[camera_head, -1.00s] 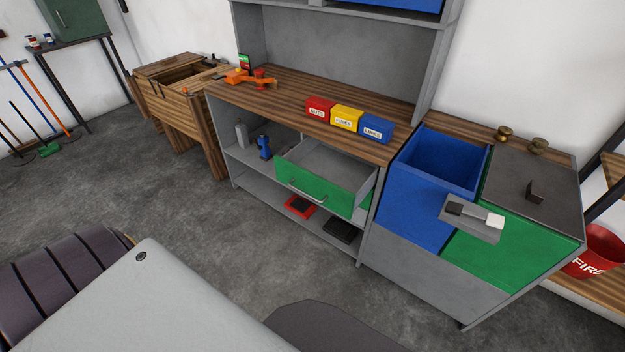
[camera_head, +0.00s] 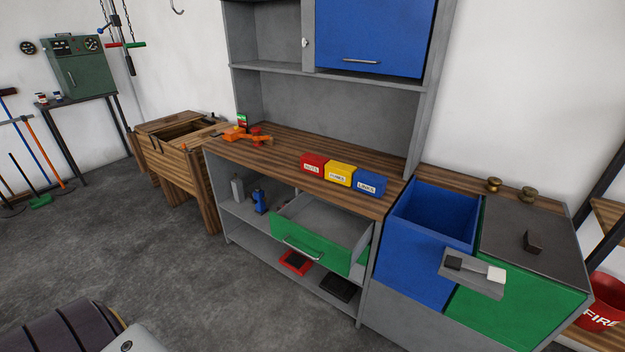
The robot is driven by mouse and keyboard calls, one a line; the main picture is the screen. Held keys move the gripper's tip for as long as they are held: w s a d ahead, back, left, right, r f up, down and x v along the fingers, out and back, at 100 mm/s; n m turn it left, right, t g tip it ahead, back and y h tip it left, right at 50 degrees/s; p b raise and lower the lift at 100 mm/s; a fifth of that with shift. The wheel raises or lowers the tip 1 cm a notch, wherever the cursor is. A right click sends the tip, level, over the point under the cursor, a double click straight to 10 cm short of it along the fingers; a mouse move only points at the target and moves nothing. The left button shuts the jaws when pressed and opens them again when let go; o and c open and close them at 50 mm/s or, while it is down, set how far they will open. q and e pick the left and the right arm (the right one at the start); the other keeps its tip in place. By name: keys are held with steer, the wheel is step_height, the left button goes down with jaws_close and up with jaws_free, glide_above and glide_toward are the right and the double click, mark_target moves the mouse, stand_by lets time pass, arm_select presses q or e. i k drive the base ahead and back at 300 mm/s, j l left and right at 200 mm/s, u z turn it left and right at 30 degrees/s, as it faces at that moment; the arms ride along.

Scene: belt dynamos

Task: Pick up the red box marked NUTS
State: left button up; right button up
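The red box marked NUTS (camera_head: 312,164) stands on the wooden top of the grey workbench (camera_head: 285,150), towards its front right. A yellow box (camera_head: 340,174) stands right beside it, and a blue box (camera_head: 370,183) stands to the right of the yellow one. Neither of my grippers shows in the head view. Only parts of my own body appear at the lower left, well away from the boxes.
Below the worktop a green-fronted drawer (camera_head: 318,246) stands open. To the right are an open blue bin (camera_head: 416,249) and a grey switch panel (camera_head: 471,273). Orange tool (camera_head: 247,136) lies at the worktop's left. Grey floor in front is clear.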

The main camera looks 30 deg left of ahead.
mark_target(314, 163)
steer(key=i+j+z, duration=0.1)
steer(key=j, duration=0.45)
steer(key=i+j+z, duration=0.1)
steer(key=j, duration=0.45)
steer(key=i+j+z, duration=0.1)
steer(key=j, duration=0.5)
